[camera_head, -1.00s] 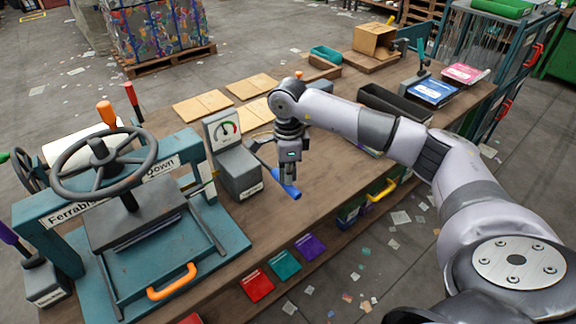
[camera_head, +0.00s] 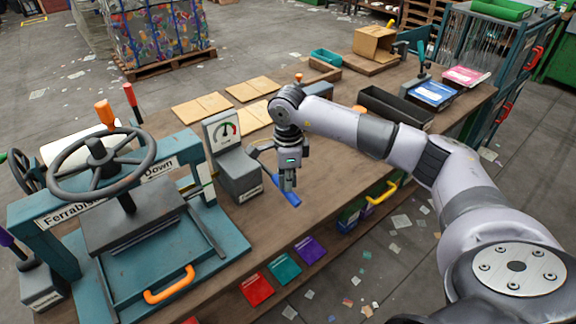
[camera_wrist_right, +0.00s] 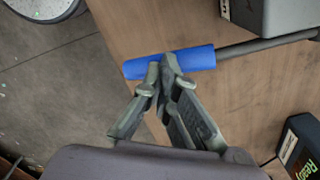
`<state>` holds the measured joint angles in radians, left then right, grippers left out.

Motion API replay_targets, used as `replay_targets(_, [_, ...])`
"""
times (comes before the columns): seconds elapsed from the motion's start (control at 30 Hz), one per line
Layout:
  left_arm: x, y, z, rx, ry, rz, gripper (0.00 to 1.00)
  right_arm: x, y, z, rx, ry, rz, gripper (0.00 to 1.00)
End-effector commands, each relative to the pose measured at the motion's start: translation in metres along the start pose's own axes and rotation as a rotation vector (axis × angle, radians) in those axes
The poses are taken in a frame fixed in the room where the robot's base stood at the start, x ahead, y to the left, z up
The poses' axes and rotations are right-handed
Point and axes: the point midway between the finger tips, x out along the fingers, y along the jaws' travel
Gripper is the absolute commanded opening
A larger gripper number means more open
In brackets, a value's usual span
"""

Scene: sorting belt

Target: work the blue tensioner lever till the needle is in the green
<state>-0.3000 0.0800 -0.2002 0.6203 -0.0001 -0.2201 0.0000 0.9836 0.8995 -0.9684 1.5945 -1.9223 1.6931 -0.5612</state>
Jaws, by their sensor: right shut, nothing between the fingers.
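The blue lever grip (camera_head: 291,199) sits on a dark rod coming from the grey tensioner box (camera_head: 238,173) on the bench. The grip also shows in the right wrist view (camera_wrist_right: 197,59). My right gripper (camera_head: 288,187) points down at the grip. In the right wrist view its fingertips (camera_wrist_right: 165,66) are shut together, empty, against or just over the grip; contact is hard to tell. My left gripper is not in view.
A teal press (camera_head: 205,255) with a handwheel (camera_head: 103,165) and orange handle (camera_head: 170,284) stands left of the tensioner. Flat cardboard pieces (camera_head: 252,89) lie behind. Red, teal and purple plates (camera_head: 284,267) line the front edge. The bench right of the lever is mostly clear.

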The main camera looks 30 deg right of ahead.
Motion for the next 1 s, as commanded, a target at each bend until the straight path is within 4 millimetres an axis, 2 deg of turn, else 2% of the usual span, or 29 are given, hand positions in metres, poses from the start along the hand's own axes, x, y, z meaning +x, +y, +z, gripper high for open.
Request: replay_targets(1.0, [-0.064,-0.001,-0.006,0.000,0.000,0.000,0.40,-0.101,0.000,0.000,0.000,0.000,0.000,0.00])
